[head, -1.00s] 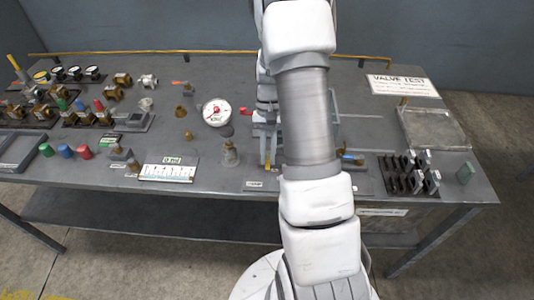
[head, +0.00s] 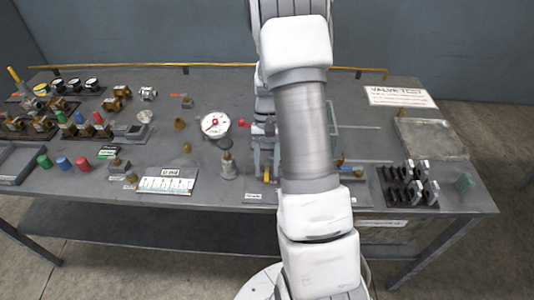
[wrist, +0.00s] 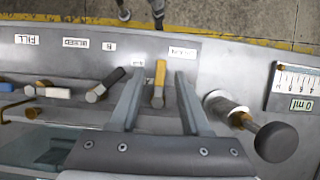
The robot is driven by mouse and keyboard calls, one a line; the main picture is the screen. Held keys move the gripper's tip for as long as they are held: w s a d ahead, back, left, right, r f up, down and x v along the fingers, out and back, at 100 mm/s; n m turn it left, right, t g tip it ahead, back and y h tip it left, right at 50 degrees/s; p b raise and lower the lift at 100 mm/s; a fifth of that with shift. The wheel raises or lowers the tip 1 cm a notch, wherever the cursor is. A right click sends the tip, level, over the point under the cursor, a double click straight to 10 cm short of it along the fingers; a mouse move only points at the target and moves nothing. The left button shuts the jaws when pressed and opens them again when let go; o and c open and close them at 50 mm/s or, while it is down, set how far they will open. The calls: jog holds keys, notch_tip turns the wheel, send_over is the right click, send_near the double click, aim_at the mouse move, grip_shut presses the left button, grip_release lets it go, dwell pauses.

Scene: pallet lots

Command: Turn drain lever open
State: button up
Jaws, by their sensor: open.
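A yellow lever (wrist: 159,84) lies on the near strip of the bench, by a white label (wrist: 183,52) too blurred to read surely. In the wrist view it shows between the two fingers of my gripper (wrist: 161,74), which is open and holds nothing. I cannot tell how far the fingertips are above the bench, and no contact shows. In the head view the yellow lever (head: 267,176) shows at the front edge, just below my gripper, with my arm hiding much around it.
A round dark knob (wrist: 275,142) on a brass fitting stands on the other side. A pressure gauge (head: 215,125) and a ruled plate (head: 166,184) lie left in the head view.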

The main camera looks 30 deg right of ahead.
jog(key=v, duration=1.7)
jog(key=shift+p, duration=0.45)
jog(key=shift+a+r, duration=0.1)
jog(key=shift+r, duration=0.05)
jog(key=s+a+r+n+t+h, duration=0.2)
jog(key=s+a+r+n+t, duration=0.15)
jog(key=s+a+r, duration=0.55)
jog(key=s+a+r+n+t, duration=0.1)
jog(key=s+a+n+t, duration=0.2)
jog(key=s+a+t, duration=0.3)
jog(key=s+a, duration=0.2)
jog(key=s, duration=0.2)
jog(key=shift+s+a+r+h, duration=0.2)
jog(key=shift+a+h, duration=0.1)
jog(key=shift+a, duration=0.05)
